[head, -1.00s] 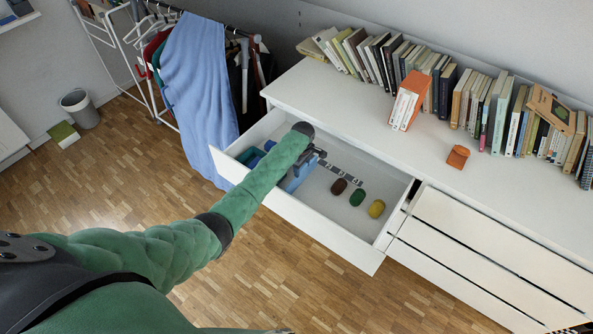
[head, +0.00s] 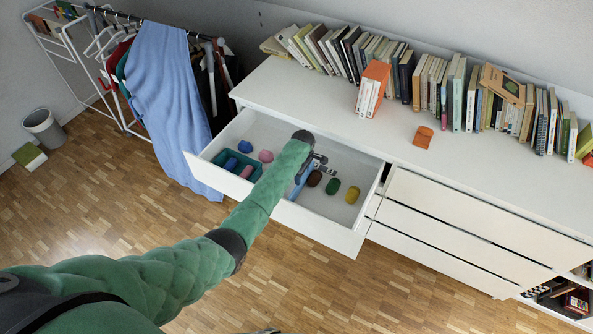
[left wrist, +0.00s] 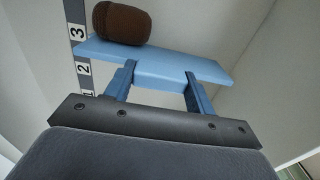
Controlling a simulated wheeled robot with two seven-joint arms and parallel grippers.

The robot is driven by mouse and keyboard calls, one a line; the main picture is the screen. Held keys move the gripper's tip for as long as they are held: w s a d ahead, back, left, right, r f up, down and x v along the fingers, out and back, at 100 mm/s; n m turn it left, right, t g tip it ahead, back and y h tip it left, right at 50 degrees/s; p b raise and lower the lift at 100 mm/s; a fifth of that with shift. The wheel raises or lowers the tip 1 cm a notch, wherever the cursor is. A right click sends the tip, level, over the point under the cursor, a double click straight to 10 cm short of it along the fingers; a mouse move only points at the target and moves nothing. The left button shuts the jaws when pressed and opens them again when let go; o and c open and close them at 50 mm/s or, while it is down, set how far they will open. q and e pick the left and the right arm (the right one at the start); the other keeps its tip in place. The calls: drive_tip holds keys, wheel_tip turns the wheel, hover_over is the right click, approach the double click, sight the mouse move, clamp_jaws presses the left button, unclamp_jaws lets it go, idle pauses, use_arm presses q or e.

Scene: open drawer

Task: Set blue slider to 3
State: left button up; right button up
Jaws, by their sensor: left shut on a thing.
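The blue slider (head: 300,184) is a flat divider across the open white drawer; it also shows in the left wrist view (left wrist: 150,62). My left gripper (head: 314,161) is shut on the slider from above, its dark body (left wrist: 150,122) close behind the blue plate in the wrist view. The number strip (left wrist: 80,50) runs along the left there, with 1, 2 and 3 visible. The slider's left end meets the strip between 2 and 3. A brown lump (head: 314,178) lies close against the slider's far side; it also shows in the wrist view (left wrist: 122,23).
Green (head: 333,186) and yellow (head: 352,195) lumps lie right of the slider. A teal tray (head: 217,160) with blue lumps and a pink lump (head: 265,156) lie left. The drawer's front wall (head: 325,230) stands below. Books (head: 374,85) line the dresser top.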

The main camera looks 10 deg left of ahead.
use_arm(q)
drive_tip(key=o, duration=1.4)
drive_tip(key=shift+w+r, duration=0.1)
